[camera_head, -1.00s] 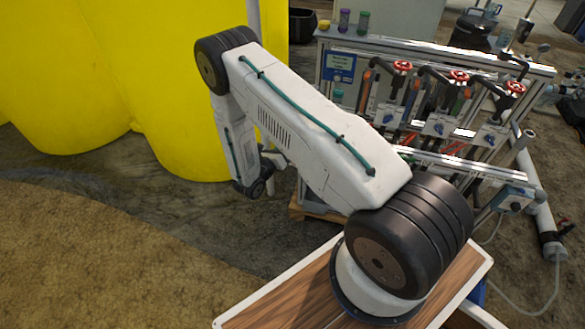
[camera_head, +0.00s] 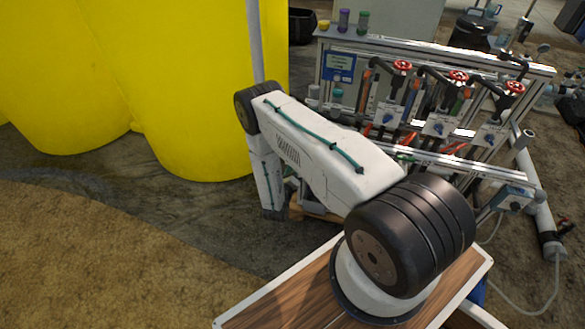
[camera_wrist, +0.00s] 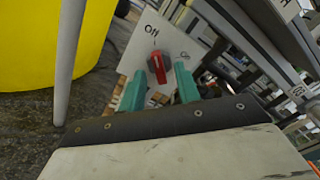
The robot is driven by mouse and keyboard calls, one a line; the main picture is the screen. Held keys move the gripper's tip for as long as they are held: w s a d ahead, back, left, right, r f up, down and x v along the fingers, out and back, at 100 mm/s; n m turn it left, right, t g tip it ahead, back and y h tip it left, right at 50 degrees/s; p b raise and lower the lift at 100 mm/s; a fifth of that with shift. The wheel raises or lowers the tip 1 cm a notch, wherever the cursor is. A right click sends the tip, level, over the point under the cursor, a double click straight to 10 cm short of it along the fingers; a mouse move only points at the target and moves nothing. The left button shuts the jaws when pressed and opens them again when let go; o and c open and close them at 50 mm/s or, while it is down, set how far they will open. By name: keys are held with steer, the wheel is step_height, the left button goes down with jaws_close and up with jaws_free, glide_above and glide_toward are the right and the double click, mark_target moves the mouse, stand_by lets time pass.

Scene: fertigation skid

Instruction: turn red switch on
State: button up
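The red switch (camera_wrist: 157,67), a rotary knob with a pale line on it, sits on a light grey panel (camera_wrist: 133,52) in the wrist view. My gripper (camera_wrist: 160,71) has two teal fingers, open and apart, one on each side of the knob in the picture. I cannot tell whether either finger touches it. In the head view my arm hides the switch, and I cannot make out the gripper there.
Large yellow tanks (camera_head: 190,90) stand at the left, with a grey pole (camera_head: 256,40) beside them. The skid frame (camera_head: 440,50) carries red-handled valves (camera_head: 458,76) and pipes at the right. In the wrist view, metal rails (camera_wrist: 255,45) run close to the right of the panel.

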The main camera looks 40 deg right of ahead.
steer(key=shift+w+d, duration=0.2)
steer(key=shift+d, duration=0.05)
